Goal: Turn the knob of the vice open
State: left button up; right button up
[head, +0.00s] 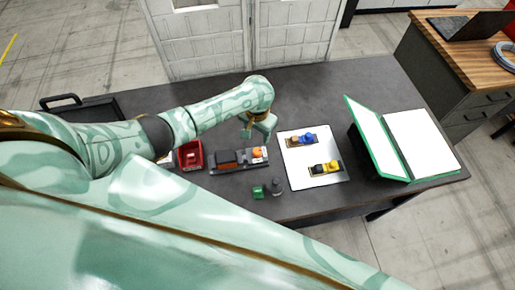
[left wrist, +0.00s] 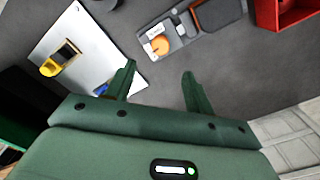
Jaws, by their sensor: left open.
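The vice (head: 228,161) is a dark grey fixture holding a brown block, and it lies near the middle of the dark table. Its orange knob (head: 259,153) sits at its right end. In the left wrist view the knob (left wrist: 160,44) is orange and round, just beyond the fingertips, with part of the vice body (left wrist: 181,32) beside it. My left gripper (head: 247,131) hangs above and slightly behind the knob, apart from it. In the wrist view its two fingers (left wrist: 158,72) are spread with nothing between them. My right gripper is not in view.
A white plate (head: 322,171) right of the vice carries a blue-knobbed and a yellow-knobbed fixture. A red bin (head: 190,154) stands left. A green binder (head: 386,170) lies open at right.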

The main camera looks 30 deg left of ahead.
aim_at(257, 151)
pick_arm(q)
notch_tip(257, 151, down, 11)
jog(key=b, duration=0.5)
jog(key=shift+w+f, duration=0.15)
jog(key=shift+f, duration=0.2)
jog(key=shift+a+f, duration=0.1)
jog(key=c, duration=1)
jog(key=shift+o, duration=0.2)
